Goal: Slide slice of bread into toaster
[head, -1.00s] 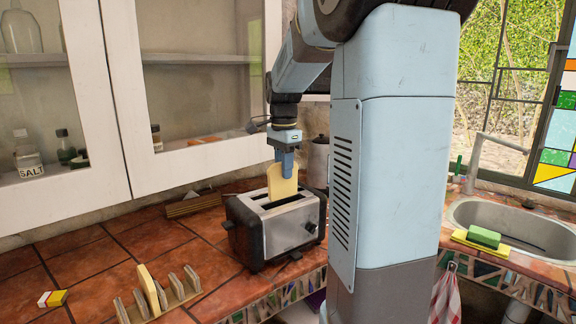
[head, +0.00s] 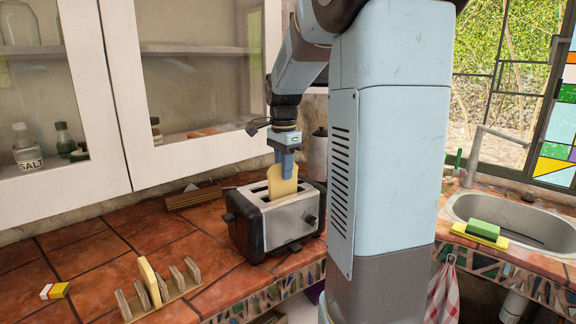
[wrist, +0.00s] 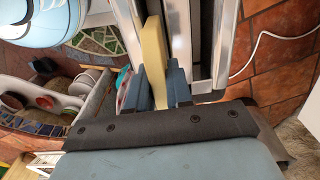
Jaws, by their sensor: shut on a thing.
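The toaster (head: 294,224), silver and black, stands on the tiled counter. My gripper (head: 288,172) is above it, shut on a pale yellow slice of bread (head: 280,188). The slice is upright, its lower part at the toaster's top opening and its lower edge hidden. In the wrist view, the slice (wrist: 155,60) sits between the two blue-grey fingers (wrist: 160,92), edge-on and in line with the long opening of the toaster (wrist: 201,45). How deep the slice sits cannot be told.
A wooden rack (head: 163,298) holding another yellow slice stands at the front left. A small red, white and yellow block (head: 54,291) lies further left. Glass-door cabinets (head: 195,80) hang above. A sink (head: 510,217) with a green sponge (head: 483,229) is at the right.

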